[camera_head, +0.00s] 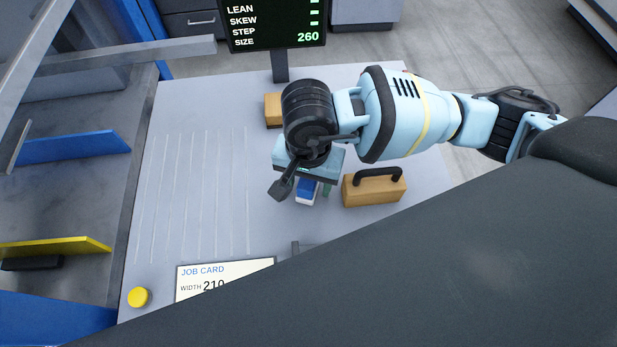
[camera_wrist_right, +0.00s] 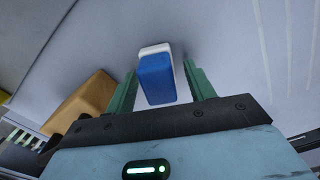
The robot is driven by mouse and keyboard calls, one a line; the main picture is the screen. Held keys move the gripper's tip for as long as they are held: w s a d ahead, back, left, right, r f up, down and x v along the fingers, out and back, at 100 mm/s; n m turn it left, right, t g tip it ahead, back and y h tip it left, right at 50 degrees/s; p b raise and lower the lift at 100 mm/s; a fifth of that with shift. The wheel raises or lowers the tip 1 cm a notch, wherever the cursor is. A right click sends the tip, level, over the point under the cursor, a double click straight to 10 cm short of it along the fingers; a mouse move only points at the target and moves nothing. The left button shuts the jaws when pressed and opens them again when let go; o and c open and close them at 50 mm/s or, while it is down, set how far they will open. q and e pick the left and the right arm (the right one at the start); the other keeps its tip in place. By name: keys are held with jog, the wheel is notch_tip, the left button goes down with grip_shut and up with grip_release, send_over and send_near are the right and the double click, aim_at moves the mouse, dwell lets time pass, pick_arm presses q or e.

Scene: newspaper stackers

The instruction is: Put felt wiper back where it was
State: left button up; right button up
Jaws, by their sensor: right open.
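The felt wiper is a small block with a blue body and a white layer (camera_head: 306,190). It lies on the grey table beneath my right gripper (camera_head: 312,187), which partly covers it in the head view. In the right wrist view the wiper (camera_wrist_right: 156,78) sits between the two green fingers of my right gripper (camera_wrist_right: 160,85). The fingers are open, with a visible gap on each side of the wiper. My left gripper does not show in either view.
A tan block with a black handle (camera_head: 360,192) stands just right of the wiper. Another tan block (camera_head: 272,109) is behind the gripper. A display (camera_head: 277,22) stands at the back edge. A job card (camera_head: 225,273) and yellow button (camera_head: 139,297) are in front. The grooved left area is clear.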

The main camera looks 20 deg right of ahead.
jog(key=shift+r, duration=0.1)
notch_tip(320, 180, up, 11)
jog(key=shift+f+p, duration=0.15)
jog(key=shift+p, duration=0.2)
jog(key=shift+r, duration=0.65)
